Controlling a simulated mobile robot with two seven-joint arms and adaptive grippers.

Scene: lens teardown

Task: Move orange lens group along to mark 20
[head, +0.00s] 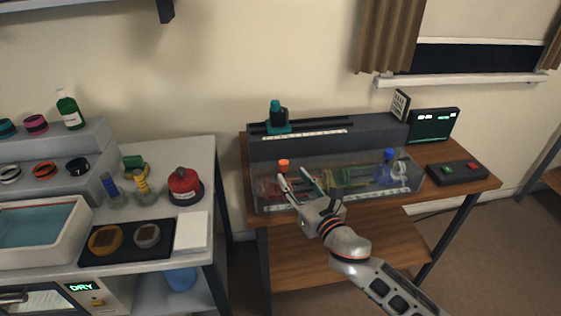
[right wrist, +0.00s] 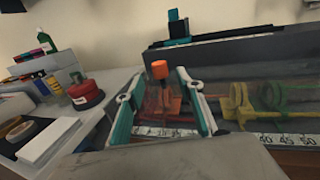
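The orange lens group shows as an orange knob (head: 284,162) at the left end of the clear-walled bench case; in the right wrist view its knob (right wrist: 159,69) stands on a post above an orange-red mount. My right gripper (head: 293,176) is open, just in front of the knob. In the right wrist view its two fingers (right wrist: 158,84) stand apart, one on each side of the knob's post, with no contact visible. A scale strip (right wrist: 270,140) runs along the front; 40, 45 and 50 are readable to the right, but mark 20 is not. My left gripper is out of view.
Yellow and green lens groups (right wrist: 235,100) (right wrist: 275,95) stand right of the orange one. A blue knob (head: 389,154) is at the case's right end. A teal carriage (head: 278,120) sits on the rear rail. A control box (head: 457,172) and a screen (head: 434,125) are farther right.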

